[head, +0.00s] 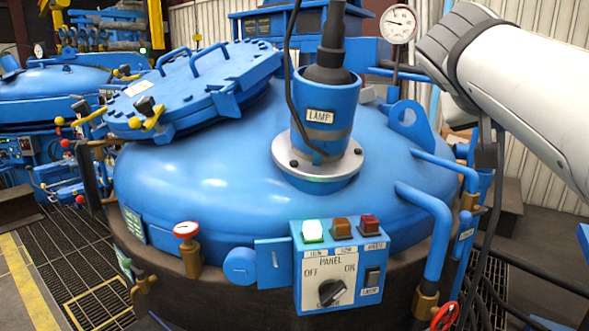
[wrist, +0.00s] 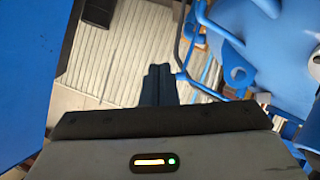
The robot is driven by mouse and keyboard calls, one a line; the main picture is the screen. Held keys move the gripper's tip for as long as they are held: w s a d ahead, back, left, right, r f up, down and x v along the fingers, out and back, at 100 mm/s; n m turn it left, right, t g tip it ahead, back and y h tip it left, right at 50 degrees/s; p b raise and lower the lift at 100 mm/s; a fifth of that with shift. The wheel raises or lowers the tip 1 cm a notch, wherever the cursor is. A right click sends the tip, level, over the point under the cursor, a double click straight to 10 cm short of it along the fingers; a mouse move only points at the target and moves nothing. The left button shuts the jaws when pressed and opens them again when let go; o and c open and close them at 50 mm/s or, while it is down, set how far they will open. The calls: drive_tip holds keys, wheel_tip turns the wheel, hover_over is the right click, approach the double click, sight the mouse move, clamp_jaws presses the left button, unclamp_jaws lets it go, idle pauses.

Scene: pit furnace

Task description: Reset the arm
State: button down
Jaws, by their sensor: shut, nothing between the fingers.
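My gripper (wrist: 159,85) shows in the wrist view as two dark fingers side by side, shut and empty. Beyond the fingers are a pale ribbed wall and, to the right, blue furnace parts, with nothing touching the fingertips. In the head view my white arm comes in from the upper right, and my fingers cannot be seen there.
The blue furnace dome (head: 220,180) fills the middle, with a tilted hatch lid (head: 195,85), lamp housing (head: 325,110) and control panel (head: 338,270) lit green. A pressure gauge (head: 398,24), blue pipes (head: 432,225) and a red valve wheel (head: 444,317) stand near my arm.

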drive_tip(key=a+f+n+g+y+p, duration=0.2)
drive_tip(key=a+f+n+y+p, duration=0.25)
drive_tip(key=f, duration=0.65)
drive_tip(key=s+a+f+g+y+p, duration=0.3)
drive_tip(key=s+a+f+y+p, duration=0.2)
drive_tip(key=s+a+f+p, duration=0.3)
drive_tip(key=s+a+f, duration=0.3)
drive_tip(key=f, duration=0.3)
drive_tip(key=shift+n+y, duration=0.25)
